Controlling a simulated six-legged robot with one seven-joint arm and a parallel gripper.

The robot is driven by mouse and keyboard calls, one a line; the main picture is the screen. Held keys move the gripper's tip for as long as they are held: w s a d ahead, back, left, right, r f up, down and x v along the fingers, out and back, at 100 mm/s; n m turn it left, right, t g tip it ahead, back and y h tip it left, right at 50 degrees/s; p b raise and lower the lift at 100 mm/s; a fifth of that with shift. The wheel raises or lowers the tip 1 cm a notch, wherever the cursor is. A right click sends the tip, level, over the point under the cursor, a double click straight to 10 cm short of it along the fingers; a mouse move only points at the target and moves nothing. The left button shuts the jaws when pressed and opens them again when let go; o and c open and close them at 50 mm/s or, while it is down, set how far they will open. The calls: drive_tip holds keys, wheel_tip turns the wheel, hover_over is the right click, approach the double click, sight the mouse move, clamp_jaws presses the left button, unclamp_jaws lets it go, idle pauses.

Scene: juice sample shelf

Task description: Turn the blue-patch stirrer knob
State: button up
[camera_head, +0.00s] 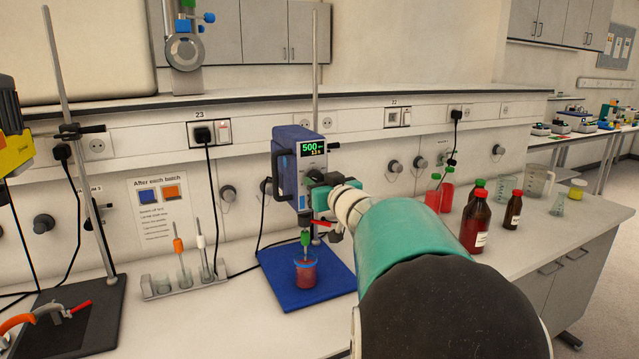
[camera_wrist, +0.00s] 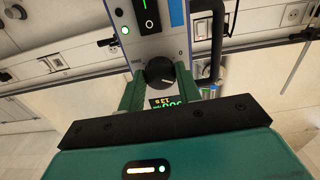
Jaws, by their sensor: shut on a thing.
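The stirrer (camera_head: 290,150) is a blue overhead unit with a pale front panel and a green display reading 500. Its dark round knob (camera_wrist: 160,72), with a pale pointer line, sits mid-panel in the wrist view. A blue patch (camera_wrist: 177,13) shows on the panel beside the black switch. My gripper (camera_wrist: 159,80) has its two green fingers on either side of the knob and is shut on it. In the head view my gripper (camera_head: 322,190) is at the stirrer's front below the display, and the knob is hidden behind it.
A beaker of red liquid (camera_head: 306,273) stands on the blue base plate (camera_head: 285,292) under the stirrer. A tube rack (camera_head: 185,285) stands left, near a stand with a dark base. Red and brown bottles (camera_head: 475,222) stand right, beyond my arm. A cable hangs behind the stirrer.

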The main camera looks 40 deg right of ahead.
drive_tip(key=n, duration=0.6)
drive_tip(key=shift+n, duration=0.4)
drive_tip(key=n, duration=0.4)
drive_tip(key=shift+d+r+n, duration=0.1)
drive_tip(key=shift+n, duration=0.3)
drive_tip(key=shift+s, duration=0.1)
drive_tip(key=o, duration=1)
drive_tip(key=shift+s, duration=0.1)
drive_tip(key=v, duration=1.3)
drive_tip(key=shift+s, duration=0.25)
